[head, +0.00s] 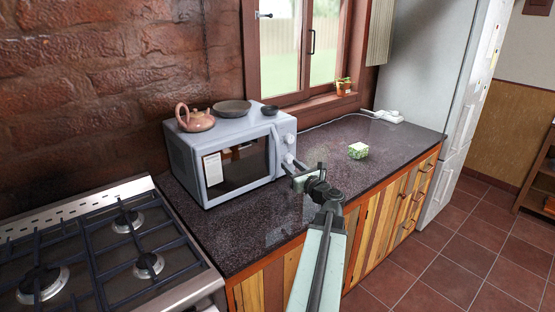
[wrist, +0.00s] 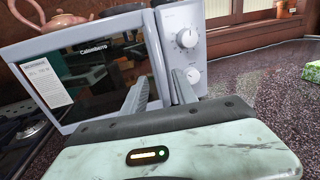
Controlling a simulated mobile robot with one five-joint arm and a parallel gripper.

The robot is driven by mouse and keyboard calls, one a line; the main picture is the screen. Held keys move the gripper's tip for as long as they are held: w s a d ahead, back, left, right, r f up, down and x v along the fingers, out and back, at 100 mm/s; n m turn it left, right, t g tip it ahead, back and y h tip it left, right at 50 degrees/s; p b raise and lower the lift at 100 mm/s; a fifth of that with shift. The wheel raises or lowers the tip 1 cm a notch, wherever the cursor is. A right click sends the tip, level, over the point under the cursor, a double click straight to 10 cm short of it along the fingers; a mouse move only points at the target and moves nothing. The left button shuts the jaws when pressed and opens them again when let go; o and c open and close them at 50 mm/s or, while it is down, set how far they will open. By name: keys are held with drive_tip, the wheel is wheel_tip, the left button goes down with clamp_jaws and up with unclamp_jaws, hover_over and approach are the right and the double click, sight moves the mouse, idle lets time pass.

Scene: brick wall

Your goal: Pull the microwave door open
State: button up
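The light grey-blue microwave (head: 245,127) stands on the dark counter against the brick wall. Its door (head: 236,165), with a dark window and a white label, looks closed; it also shows in the wrist view (wrist: 100,85). Two round knobs sit on the panel right of the door, the upper knob (wrist: 187,38) clear in the wrist view. My gripper (head: 292,168) is at the microwave's front right. In the wrist view my gripper (wrist: 162,80) has its two fingers apart, with the door's pale right edge showing between them. I cannot tell whether they touch it.
A teapot (head: 195,119), a dark plate (head: 232,107) and a small bowl (head: 270,110) sit on the microwave. A gas stove (head: 95,250) is at the left. A green-and-white box (head: 358,151) lies on the counter to the right, with bare counter (head: 330,160) around it.

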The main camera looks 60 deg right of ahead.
sight(279, 155)
drive_tip(key=x, duration=0.8)
drive_tip(key=shift+w, duration=0.15)
clamp_jaws()
drive_tip(key=shift+a+f, duration=0.1)
idle(1.0)
